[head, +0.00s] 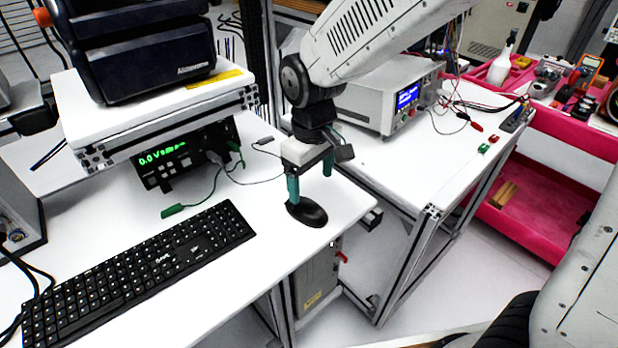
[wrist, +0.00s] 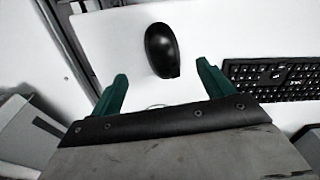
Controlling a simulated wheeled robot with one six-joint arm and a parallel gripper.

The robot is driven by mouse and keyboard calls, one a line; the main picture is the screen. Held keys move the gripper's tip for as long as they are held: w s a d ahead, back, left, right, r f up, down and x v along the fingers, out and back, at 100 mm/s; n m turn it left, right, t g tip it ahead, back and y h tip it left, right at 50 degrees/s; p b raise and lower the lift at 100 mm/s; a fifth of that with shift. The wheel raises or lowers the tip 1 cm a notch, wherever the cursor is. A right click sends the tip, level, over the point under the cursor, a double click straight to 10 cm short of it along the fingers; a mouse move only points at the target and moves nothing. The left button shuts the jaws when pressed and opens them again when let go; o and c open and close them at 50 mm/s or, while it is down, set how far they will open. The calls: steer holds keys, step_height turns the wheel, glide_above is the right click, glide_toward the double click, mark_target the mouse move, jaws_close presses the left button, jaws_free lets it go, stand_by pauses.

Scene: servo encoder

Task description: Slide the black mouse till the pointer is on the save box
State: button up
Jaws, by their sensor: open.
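The black mouse (head: 308,213) lies on the white desk near its right front edge in the head view. It also shows in the wrist view (wrist: 161,50), ahead of the fingertips. My gripper (head: 309,183) is above the desk at the mouse, with its green fingers pointing down. In the wrist view my gripper (wrist: 161,70) is open, and nothing is held between its fingers. In the head view one finger partly covers the mouse; I cannot tell whether it touches it. No screen with a pointer or a save box can be made out in either view.
A black keyboard (head: 140,272) lies left of the mouse. A green clip (head: 186,209) with a cable lies behind the keyboard. A meter with a green display (head: 185,155) stands under a raised white shelf (head: 150,122). A gap separates the desk from the right bench (head: 400,165).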

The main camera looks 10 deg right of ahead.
mark_target(308, 204)
steer(key=shift+w+a+f, duration=0.15)
steer(key=shift+a+f, duration=0.2)
steer(key=shift+f, duration=0.4)
step_height(308, 204, down, 7)
steer(key=shift+r, duration=0.1)
steer(key=c, duration=1.1)
steer(key=shift+w+d, duration=0.55)
steer(key=shift+d, duration=0.85)
steer(key=shift+w+d, duration=0.6)
steer(key=shift+d, duration=0.8)
steer(key=shift+w+d, duration=0.55)
steer(key=shift+d, duration=0.85)
steer(key=o, duration=1.1)
